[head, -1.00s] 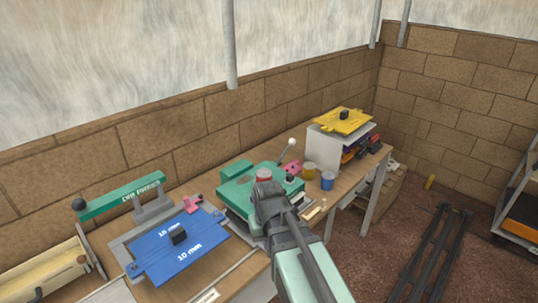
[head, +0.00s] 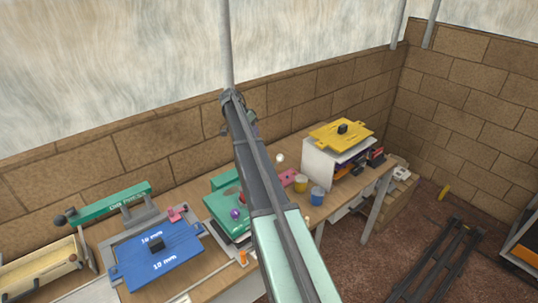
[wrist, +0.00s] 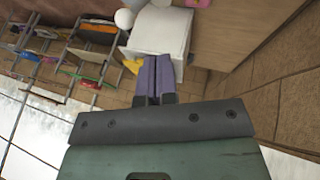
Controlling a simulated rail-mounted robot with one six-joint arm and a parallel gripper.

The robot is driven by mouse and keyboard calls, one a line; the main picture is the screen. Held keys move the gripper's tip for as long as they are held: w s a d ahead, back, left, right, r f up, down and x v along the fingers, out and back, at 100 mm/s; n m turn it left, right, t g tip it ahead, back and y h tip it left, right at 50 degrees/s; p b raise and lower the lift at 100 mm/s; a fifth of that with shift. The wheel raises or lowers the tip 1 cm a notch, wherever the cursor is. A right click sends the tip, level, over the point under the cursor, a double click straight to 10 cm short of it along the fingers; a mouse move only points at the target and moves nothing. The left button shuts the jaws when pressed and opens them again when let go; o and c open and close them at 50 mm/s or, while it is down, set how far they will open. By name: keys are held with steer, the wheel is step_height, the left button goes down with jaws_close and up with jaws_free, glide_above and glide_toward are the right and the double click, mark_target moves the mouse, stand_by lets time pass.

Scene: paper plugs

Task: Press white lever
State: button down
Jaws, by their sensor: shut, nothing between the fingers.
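The lever's white ball knob (head: 280,158) shows just right of my arm in the head view, behind the green machine (head: 226,182). My arm hides the lever's rod and much of the machine. My gripper (wrist: 157,60) has its two purple fingers pressed together with nothing between them in the wrist view. In the head view its wrist is raised above the machine, against the wall, and the fingers are mostly hidden. A white rounded shape (wrist: 125,18) lies beyond the fingertips in the wrist view; I cannot tell whether it is the lever's knob.
A blue plate (head: 157,257) and a green-handled press (head: 110,205) lie to the left. A yellow cup (head: 300,184), a blue cup (head: 317,197) and a white stand with a yellow plate (head: 341,135) are to the right. The brick wall (head: 180,155) runs close behind.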

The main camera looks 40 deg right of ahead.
steer(key=s+b+x, duration=0.2)
steer(key=b+x, duration=0.8)
steer(key=x, duration=0.3)
steer(key=shift+s+a+r, duration=0.15)
steer(key=shift+s+r, duration=0.15)
steer(key=shift+s, duration=0.05)
steer(key=shift+s+a, duration=0.1)
steer(key=shift+a, duration=0.05)
